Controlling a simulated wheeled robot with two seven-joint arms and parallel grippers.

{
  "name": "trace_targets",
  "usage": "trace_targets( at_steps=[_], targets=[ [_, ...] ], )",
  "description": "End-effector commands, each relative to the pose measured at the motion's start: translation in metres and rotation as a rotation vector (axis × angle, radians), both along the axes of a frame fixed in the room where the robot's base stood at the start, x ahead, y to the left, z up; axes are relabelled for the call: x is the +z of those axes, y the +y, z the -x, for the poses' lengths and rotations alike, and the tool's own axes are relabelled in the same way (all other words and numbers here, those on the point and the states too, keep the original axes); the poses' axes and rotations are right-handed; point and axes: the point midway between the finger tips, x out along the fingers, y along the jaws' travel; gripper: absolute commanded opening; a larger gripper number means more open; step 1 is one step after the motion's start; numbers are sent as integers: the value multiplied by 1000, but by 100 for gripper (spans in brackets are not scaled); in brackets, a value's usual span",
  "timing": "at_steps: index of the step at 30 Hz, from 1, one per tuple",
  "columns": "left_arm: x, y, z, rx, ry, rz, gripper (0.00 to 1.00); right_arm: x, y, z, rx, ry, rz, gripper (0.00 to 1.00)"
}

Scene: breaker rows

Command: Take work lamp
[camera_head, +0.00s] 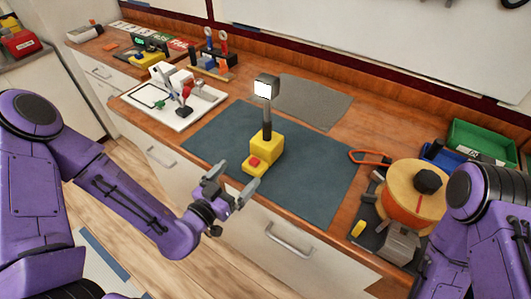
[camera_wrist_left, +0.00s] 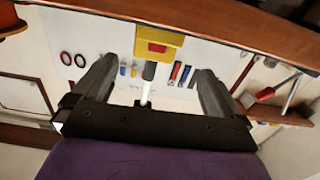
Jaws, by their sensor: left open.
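The work lamp stands upright on a dark blue-grey mat (camera_head: 215,142) in the head view. It has a yellow base (camera_head: 266,147) with a red button, a dark stem and a lit square head (camera_head: 266,87). My left gripper (camera_head: 232,180) is open and empty, in front of and left of the lamp base, apart from it. In the left wrist view, both fingers spread apart, and a yellow block with a red patch (camera_wrist_left: 157,41) shows beyond them; I cannot tell for sure that it is the lamp. My right gripper is out of view.
A white tray (camera_head: 205,106) with small items stands left of the mat. The wooden counter's front edge runs below the mat.

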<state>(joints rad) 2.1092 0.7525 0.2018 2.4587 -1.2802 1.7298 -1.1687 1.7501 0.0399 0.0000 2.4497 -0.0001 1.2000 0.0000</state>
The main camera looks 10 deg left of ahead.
Motion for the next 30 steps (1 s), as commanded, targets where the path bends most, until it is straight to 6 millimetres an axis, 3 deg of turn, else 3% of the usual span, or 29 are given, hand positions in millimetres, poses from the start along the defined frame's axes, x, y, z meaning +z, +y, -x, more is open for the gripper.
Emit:
trace_targets(
  at_steps=[2, 19, 28, 29, 30],
  targets=[
    [0, -1, -1, -3, -24, -24, 100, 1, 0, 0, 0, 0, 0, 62],
    [-1, -36, -86, -6, -29, -30, 100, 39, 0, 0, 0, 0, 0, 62],
    [-4, -40, -95, -6, -27, -27, 100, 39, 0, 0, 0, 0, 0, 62],
    [-4, -40, -95, -6, -27, -27, 94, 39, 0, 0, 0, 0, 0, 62],
    [-4, -40, -95, -6, -27, -27, 80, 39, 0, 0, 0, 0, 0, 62]
  ],
)
